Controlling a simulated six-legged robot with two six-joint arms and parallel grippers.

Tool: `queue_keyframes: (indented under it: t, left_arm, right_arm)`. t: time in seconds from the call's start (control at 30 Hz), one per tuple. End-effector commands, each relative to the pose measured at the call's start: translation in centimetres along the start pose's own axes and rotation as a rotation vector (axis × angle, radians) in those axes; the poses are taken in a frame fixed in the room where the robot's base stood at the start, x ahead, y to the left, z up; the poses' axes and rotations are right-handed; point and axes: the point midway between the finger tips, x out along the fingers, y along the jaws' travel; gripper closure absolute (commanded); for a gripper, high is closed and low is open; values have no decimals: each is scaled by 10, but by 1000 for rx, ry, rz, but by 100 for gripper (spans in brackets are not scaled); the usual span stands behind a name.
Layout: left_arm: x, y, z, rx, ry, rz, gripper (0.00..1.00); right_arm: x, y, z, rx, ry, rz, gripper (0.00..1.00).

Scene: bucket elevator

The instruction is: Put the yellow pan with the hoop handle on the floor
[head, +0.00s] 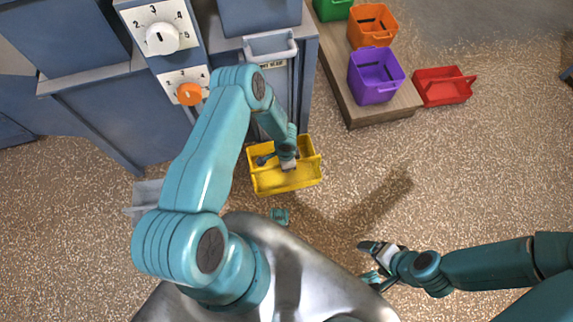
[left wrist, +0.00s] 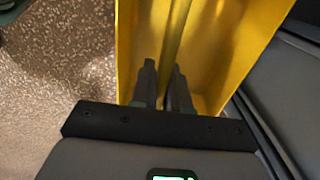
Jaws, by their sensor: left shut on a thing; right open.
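The yellow pan (head: 300,183) is below the front of the blue-grey machine in the head view. It fills much of the left wrist view (left wrist: 140,40), where a yellow bar runs between my fingers. My left gripper (head: 285,162) reaches down over the pan and is shut on its hoop handle (left wrist: 174,30); the fingers (left wrist: 164,85) show on both sides of the bar. I cannot tell whether the pan's underside touches the floor. My right gripper (head: 369,262) is open and empty above the floor at the lower right.
The machine has a white dial (head: 162,38), an orange knob (head: 189,94) and a grey pan (head: 270,45). A wooden platform (head: 362,115) holds green, orange and purple (head: 376,76) bins. A red tray (head: 443,87) lies right of it. The speckled floor (head: 460,170) is clear at right.

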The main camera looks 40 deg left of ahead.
Motion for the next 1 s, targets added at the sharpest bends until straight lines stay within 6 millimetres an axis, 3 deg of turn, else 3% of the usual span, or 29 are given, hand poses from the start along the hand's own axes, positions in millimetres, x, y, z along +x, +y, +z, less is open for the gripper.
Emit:
queue_keyframes:
  t: [0.03,0.1,0.37,0.6,0.97,1.0]
  left_arm:
    - [20,1,0,0,0,1,100]
    - [35,0,0,-2,0,0,100]
    - [58,-3,-2,-1,0,-2,100]
    - [95,-4,-4,-2,0,-2,100]
    - [98,-4,-4,0,0,-2,100]
    - [98,-4,-4,0,0,-2,82]
  right_arm:
    - [10,4,0,0,0,0,15]
    - [16,6,0,0,0,0,15]
    - [23,8,0,0,0,0,15]
    - [41,16,-4,7,7,1,15]
    - [42,17,-5,9,10,1,15]
    - [42,18,-5,10,10,1,15]
